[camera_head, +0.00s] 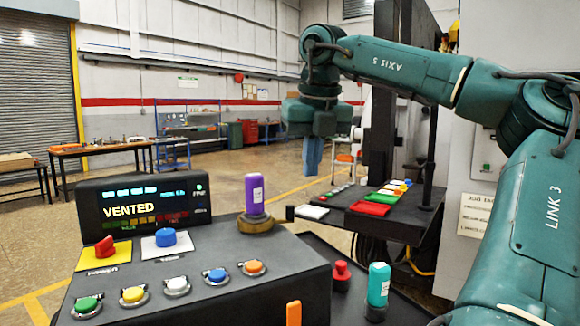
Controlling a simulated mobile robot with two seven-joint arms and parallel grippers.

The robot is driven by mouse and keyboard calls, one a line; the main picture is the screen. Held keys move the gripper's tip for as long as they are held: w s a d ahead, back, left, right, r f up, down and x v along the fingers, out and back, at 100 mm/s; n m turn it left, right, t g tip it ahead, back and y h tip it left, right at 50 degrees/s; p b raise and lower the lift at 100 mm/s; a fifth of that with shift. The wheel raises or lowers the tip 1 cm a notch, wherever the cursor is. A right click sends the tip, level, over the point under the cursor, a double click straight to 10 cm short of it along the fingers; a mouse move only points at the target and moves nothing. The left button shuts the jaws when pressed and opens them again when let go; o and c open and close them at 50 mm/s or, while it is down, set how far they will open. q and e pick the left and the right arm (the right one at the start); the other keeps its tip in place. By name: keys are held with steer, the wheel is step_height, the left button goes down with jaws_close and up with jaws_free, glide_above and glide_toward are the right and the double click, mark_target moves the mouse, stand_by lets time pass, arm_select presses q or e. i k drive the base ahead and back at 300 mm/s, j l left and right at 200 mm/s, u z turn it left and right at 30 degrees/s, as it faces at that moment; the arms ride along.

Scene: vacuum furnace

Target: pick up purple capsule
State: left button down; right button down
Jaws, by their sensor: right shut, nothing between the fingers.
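The purple capsule (254,194) stands upright in a round brown holder (254,222) at the back right corner of the control console. It has a white label on its side. My right gripper (313,160) hangs from the green arm at the upper middle, with its blue fingers pointing down and close together. It is shut and empty, up and to the right of the capsule and apart from it. My left gripper is not in the view.
The dark console (200,280) carries colored buttons, knobs and a screen (150,203) reading VENTED. A teal capsule (378,284) and a red button (341,272) are right of it. A side shelf (392,222) holds colored pieces. Open floor lies behind.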

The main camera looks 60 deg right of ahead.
mark_target(255, 202)
steer(key=k+j, duration=0.3)
steer(key=k, duration=0.15)
steer(key=k+j, duration=0.35)
steer(key=k, duration=0.1)
